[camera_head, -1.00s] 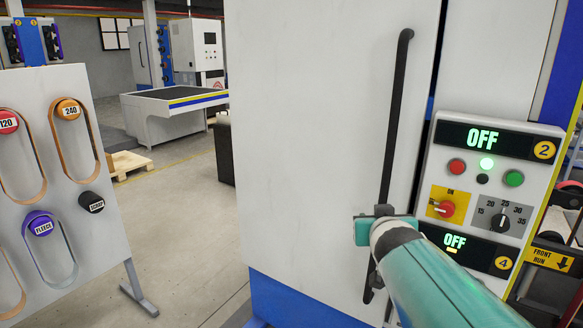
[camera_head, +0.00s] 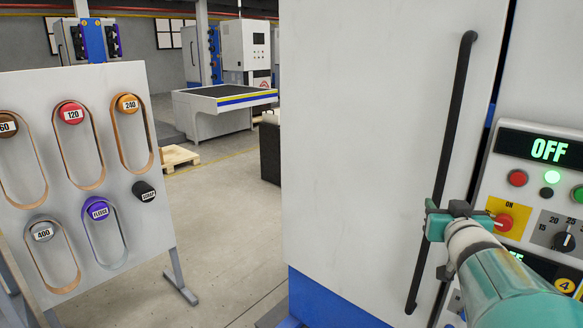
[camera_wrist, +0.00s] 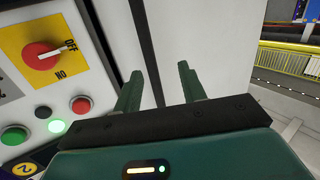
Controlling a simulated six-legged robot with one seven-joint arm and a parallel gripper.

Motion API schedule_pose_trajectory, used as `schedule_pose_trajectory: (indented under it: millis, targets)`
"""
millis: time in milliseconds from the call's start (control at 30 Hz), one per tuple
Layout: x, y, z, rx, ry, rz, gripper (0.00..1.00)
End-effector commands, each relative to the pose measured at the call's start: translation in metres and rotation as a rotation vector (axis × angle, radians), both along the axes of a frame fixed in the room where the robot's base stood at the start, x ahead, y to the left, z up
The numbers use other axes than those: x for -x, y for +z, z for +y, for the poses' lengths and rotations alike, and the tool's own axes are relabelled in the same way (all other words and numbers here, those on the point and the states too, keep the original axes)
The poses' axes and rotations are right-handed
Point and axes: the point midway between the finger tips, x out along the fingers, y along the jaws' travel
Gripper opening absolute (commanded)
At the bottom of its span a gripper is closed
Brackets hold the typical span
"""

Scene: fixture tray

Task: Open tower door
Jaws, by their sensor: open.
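The tall white tower door (camera_head: 370,130) fills the middle of the head view and looks shut. A long black vertical bar handle (camera_head: 456,100) runs down its right side. My gripper (camera_head: 447,212) is at the lower half of the handle. In the wrist view, the two fingers of my gripper (camera_wrist: 160,75) are apart. The handle (camera_wrist: 146,45) shows there as a dark bar running down between them. The fingers are not closed on it. Whether either finger touches the bar cannot be told.
Right of the door is a control panel (camera_head: 530,185) with buttons, knobs and a green OFF display, close to my gripper. A white rack (camera_head: 80,170) with several labelled belts stands on the left. Grey floor (camera_head: 235,210) is open between rack and door.

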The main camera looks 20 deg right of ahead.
Motion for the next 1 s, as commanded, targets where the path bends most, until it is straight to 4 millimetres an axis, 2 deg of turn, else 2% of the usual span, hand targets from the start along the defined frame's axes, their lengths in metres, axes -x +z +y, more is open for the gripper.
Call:
schedule_pose_trajectory:
  millis: [33, 200, 367, 567, 1000]
  targets:
    - [0.008, 0.001, -0.009, 0.004, -0.002, -0.017, 0.41]
    - [0.028, 0.006, -0.025, 0.014, 0.028, -0.072, 0.41]
    - [0.031, 0.007, -0.030, 0.015, 0.046, -0.088, 0.41]
    - [0.011, 0.006, -0.043, 0.011, 0.049, -0.088, 0.41]
    - [-0.061, 0.006, -0.089, 0.013, 0.049, -0.089, 0.41]
